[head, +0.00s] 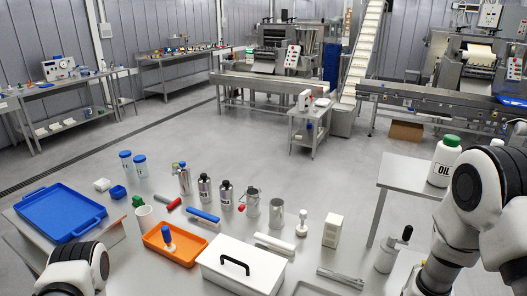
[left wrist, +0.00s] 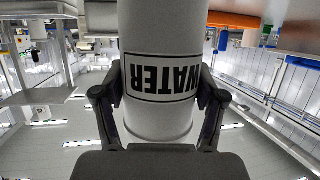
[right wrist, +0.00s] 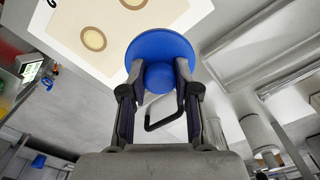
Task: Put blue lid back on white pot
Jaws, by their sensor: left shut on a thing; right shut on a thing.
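In the left wrist view, my left gripper (left wrist: 158,90) is shut around a white pot (left wrist: 158,35) labelled WATER, which looks upside down in that picture. The pot's mouth is out of view. In the right wrist view, my right gripper (right wrist: 159,80) is shut on the round knob of a blue lid (right wrist: 150,47), with its disc beyond the fingertips. The pot and lid are not seen together in any view, so their spacing cannot be told. Neither gripper's fingers show in the head view.
The table holds an orange tray (head: 191,249), a white box (head: 213,269) with a black handle, several bottles and a white carton (head: 333,230). A blue tray (head: 40,213) lies at left. An OIL pot (head: 441,171) with a green lid stands on the right side table.

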